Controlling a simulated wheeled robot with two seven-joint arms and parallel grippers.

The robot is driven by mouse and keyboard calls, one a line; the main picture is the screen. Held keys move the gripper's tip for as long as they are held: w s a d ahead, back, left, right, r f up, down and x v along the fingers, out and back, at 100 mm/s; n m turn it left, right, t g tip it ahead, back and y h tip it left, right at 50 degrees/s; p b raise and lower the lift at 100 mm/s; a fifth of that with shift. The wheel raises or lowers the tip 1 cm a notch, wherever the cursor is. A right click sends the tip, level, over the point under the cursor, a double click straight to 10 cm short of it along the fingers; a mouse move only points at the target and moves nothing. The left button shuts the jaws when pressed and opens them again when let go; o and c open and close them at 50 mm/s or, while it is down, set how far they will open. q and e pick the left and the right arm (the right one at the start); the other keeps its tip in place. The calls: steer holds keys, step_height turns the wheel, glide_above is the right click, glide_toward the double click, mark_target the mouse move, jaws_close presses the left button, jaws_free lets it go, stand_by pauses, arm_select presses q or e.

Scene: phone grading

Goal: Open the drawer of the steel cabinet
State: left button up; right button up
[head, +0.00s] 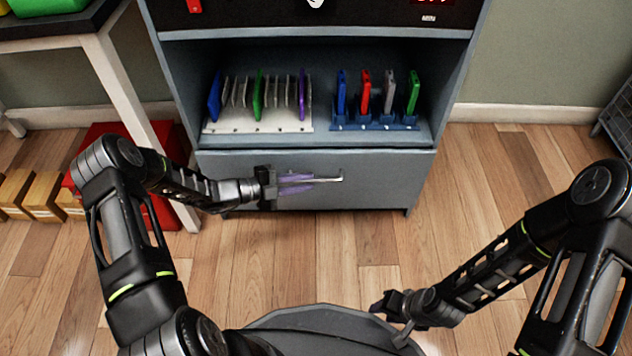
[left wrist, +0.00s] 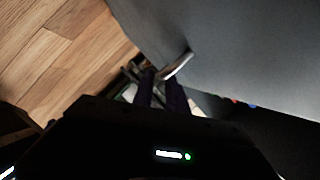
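The steel cabinet (head: 453,95) stands ahead, with its wide grey drawer (head: 385,178) below the open shelf. The drawer front looks flush with the cabinet. Its pale bar handle (head: 333,180) also shows in the left wrist view (left wrist: 177,65). My left gripper (head: 298,183) reaches in from the left at the drawer front, its purple fingers close together above and below the handle. It looks shut on the handle, whose left part is hidden by the fingers. My right gripper (head: 390,320) is low at the right, away from the cabinet, open and empty.
The shelf above the drawer holds a white rack (head: 215,127) and a blue rack (head: 375,127) with several coloured phones. A red box (head: 165,213) and a white-legged table (head: 125,75) stand close on the left. The wooden floor (head: 490,190) before the cabinet is clear.

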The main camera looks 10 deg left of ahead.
mark_target(316, 180)
arm_select(q)
steer(key=shift+b+x, duration=0.5)
steer(key=shift+x, duration=1.4)
jaws_close()
